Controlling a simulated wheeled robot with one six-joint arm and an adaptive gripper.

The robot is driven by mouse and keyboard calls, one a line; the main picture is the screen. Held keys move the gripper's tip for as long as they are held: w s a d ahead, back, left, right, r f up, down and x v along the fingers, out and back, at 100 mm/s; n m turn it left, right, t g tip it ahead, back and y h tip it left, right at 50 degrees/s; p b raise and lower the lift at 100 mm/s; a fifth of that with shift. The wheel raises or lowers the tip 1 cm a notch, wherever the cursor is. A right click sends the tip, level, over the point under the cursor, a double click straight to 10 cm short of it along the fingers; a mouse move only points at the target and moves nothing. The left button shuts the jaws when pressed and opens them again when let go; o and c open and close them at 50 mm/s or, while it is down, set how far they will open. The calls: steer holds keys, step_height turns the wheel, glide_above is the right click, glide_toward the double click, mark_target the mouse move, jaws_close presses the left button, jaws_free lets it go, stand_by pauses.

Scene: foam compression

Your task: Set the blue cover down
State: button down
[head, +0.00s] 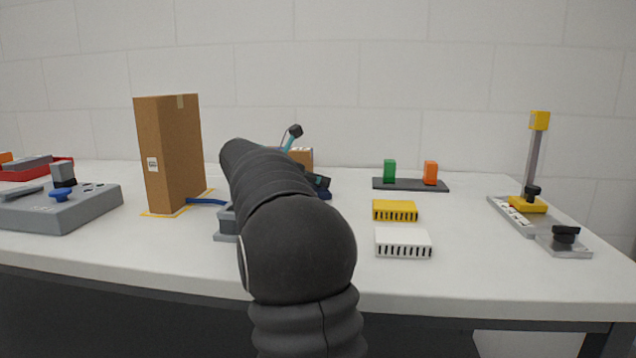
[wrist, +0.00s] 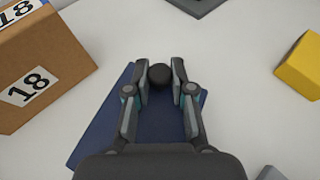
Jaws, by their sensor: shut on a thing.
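The blue cover (wrist: 98,137) is a flat dark blue plate with a round black knob (wrist: 159,75). In the wrist view it lies below my gripper (wrist: 160,70), and its near part is hidden by my gripper's body. The two fingers are shut on the knob, one on each side. I cannot tell whether the cover touches the table.
A cardboard box (wrist: 58,62) marked 18 stands left of the cover. A yellow vented block (head: 395,211) and a white one (head: 403,243) are to the right. A grey holder (head: 226,222) is partly behind my arm. A tall brown box (head: 172,155) stands left.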

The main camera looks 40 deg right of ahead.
steer(key=shift+f, duration=0.1)
steer(key=c, duration=1)
jaws_free()
steer(key=shift+r, duration=0.25)
steer(key=p+v, duration=0.1)
steer(key=v, duration=1.1)
steer(key=shift+f, duration=0.15)
